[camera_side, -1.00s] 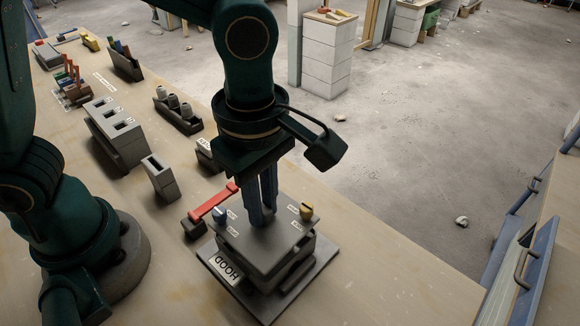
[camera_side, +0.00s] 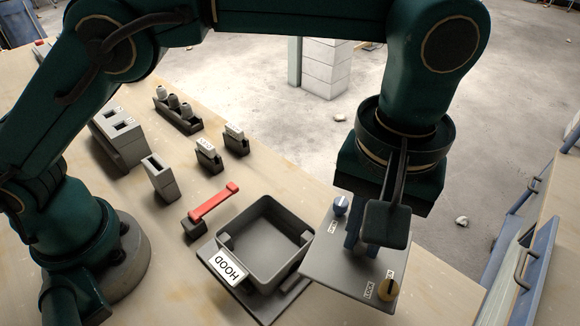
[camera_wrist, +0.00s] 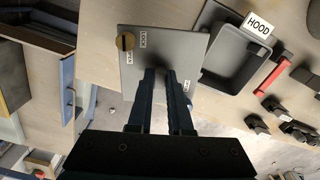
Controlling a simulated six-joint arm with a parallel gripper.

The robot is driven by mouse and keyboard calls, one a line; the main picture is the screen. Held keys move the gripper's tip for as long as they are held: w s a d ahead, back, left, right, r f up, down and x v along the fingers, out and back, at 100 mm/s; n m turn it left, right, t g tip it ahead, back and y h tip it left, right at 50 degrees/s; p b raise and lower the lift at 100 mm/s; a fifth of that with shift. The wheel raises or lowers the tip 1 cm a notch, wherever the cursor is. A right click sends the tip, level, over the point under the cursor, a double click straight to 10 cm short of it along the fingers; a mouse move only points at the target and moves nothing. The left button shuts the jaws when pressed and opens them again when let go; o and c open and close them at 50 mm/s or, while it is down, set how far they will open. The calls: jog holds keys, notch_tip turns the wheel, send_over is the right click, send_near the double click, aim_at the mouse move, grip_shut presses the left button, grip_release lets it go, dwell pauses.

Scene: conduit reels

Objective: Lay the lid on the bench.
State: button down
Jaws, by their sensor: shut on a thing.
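In the wrist view the lid (camera_wrist: 165,75) lies under my gripper (camera_wrist: 168,74). The open grey box (camera_side: 265,243), labelled HOOD, stands on a base plate and looks empty. The bench (camera_side: 180,285) lies beneath. The gap between lid and bench is hard to judge.
A red-handled lever (camera_side: 214,202) stands beside the box on its far left. Small labelled blocks (camera_side: 208,155), a slotted block (camera_side: 160,178) and a holder with grey knobs (camera_side: 178,110) sit farther back. Bare bench (camera_side: 430,290) shows to the right, up to its edge.

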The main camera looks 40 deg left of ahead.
aim_at(385, 307)
jog(key=s+d+f+m, duration=0.2)
jog(key=d, duration=0.1)
jog(key=s+d+f+m, duration=0.1)
jog(key=d, duration=0.1)
jog(key=shift+d+f, duration=0.25)
jog(key=shift+f, duration=0.1)
jog(key=shift+s+f, duration=0.25)
jog(key=shift+f, duration=0.1)
jog(key=shift+s+d+f, duration=0.1)
jog(key=shift+s+f, duration=0.05)
jog(key=shift+f, duration=1.8)
jog(key=shift+f, duration=0.55)
jog(key=c, duration=0.8)
grip_release()
jog(key=shift+o, duration=0.2)
jog(key=shift+r, duration=0.1)
